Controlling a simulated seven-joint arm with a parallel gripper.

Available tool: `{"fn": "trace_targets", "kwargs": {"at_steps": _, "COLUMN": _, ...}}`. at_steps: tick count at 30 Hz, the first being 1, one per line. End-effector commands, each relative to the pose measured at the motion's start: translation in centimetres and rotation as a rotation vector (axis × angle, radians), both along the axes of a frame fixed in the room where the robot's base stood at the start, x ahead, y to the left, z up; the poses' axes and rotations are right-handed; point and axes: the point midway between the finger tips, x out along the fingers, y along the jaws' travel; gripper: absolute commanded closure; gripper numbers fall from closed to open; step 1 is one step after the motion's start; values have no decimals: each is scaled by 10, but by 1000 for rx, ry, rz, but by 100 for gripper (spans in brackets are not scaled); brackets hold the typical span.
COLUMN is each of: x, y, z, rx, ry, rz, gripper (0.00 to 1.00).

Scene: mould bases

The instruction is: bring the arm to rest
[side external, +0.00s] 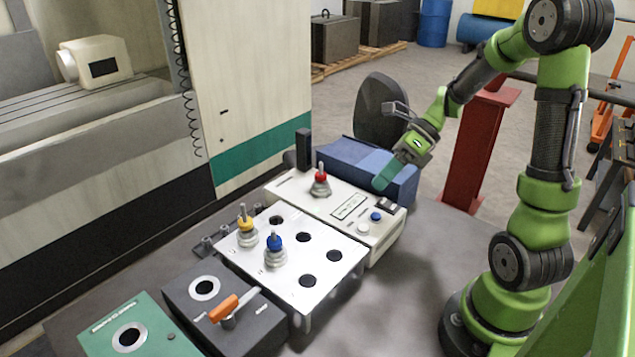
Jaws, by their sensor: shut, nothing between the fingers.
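My gripper (381,184) is at the end of my green arm, pointing down and to the left. Its fingers are shut and empty. They show in front of a blue block (350,160) behind the white control box (378,238). I cannot tell how far the fingertips are above the box or whether they touch the block.
A white plate (325,285) with dark holes holds yellow (246,224) and blue (275,243) knobbed pieces. A red-knobbed piece (320,178) stands on the control box. A dark box with an orange handle (222,308) and a green box (150,345) are in front. A red post (478,150) stands behind.

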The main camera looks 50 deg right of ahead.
Motion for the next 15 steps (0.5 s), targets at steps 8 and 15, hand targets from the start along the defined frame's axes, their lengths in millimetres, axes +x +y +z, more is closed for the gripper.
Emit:
{"fn": "trace_targets", "kwargs": {"at_steps": 8, "x": -14, "y": -5, "z": -13, "rx": -216, "ry": -173, "rz": 281, "gripper": 100}}
{"fn": "trace_targets", "kwargs": {"at_steps": 15, "x": -28, "y": 26, "z": 9, "rx": -672, "ry": -534, "rz": 984, "gripper": 100}}
